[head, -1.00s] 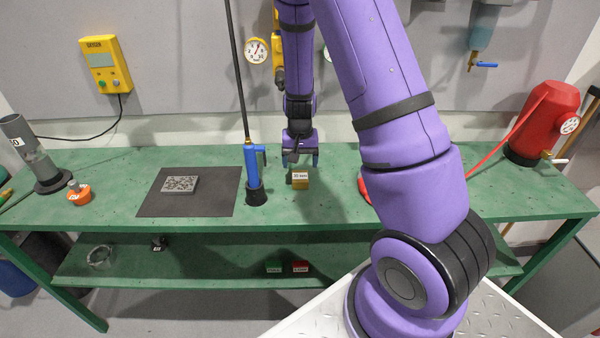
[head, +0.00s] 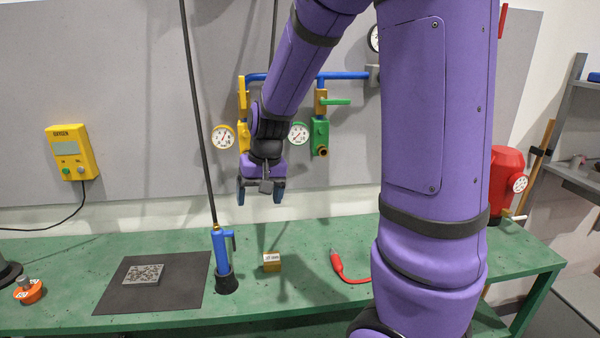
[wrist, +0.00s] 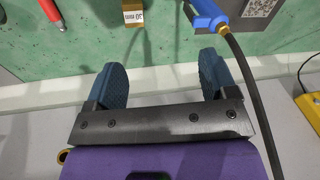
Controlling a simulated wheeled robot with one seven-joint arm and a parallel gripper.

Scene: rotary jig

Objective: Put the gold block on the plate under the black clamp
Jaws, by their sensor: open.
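The gold block (head: 272,265) sits on the green bench, with a white label bearing dark lettering. It also shows at the top of the wrist view (wrist: 133,15). My gripper (head: 260,193) is open and empty, raised clear above the bench and apart from the block. In the wrist view its two blue fingers (wrist: 161,72) are spread with nothing between them. I cannot make out a black clamp, or a plate under one, in these frames.
A blue hand tool (head: 222,258) with a dark hose stands just left of the block. A red-handled tool (head: 338,264) lies to the right. Pipes and gauges (head: 298,133) are on the wall behind.

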